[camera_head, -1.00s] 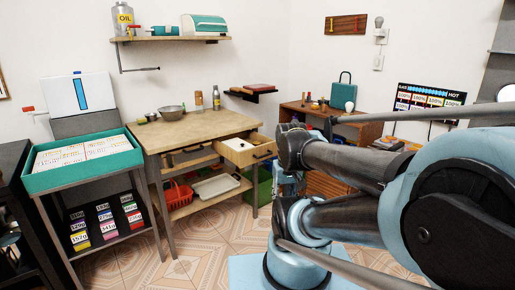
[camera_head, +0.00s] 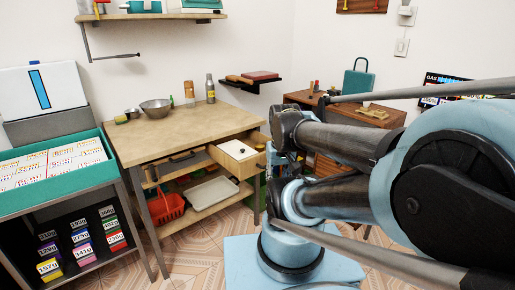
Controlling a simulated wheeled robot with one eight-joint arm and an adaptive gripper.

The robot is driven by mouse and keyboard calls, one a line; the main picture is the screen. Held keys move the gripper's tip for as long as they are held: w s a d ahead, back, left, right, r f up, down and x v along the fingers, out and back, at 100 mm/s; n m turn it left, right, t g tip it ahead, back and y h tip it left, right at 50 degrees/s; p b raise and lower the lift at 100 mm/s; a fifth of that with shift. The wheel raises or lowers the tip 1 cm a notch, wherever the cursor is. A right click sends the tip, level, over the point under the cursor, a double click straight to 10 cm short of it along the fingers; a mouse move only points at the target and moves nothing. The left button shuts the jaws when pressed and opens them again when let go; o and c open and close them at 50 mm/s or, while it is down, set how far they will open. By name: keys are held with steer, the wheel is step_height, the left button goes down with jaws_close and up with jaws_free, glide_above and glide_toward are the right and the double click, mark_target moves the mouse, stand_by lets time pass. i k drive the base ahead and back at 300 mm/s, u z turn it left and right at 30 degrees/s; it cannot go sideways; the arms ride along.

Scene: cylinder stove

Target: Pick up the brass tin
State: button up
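I cannot pick out the brass tin with certainty. A small brownish-gold cylinder (camera_head: 189,92) stands upright at the back of the wooden worktable (camera_head: 170,132), left of a grey bottle (camera_head: 210,88). It is too small to tell whether it is a tin. Small items (camera_head: 314,88) also stand on the brown desk (camera_head: 300,98) at the back right, too small to tell apart. My arm fills the right of the view. My gripper does not show, so its state and what it holds are hidden.
A drawer (camera_head: 250,162) with a white item stands open at the worktable's right end. A grey bowl (camera_head: 156,108) sits on the worktable. A teal-rimmed stand (camera_head: 60,188) is at the left. Tiled floor shows clear between the stand and my base.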

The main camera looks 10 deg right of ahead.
mark_target(260, 147)
steer(key=u, duration=1.2)
steer(key=k, duration=1.4)
steer(key=z, duration=0.8)
steer(key=i, duration=1)
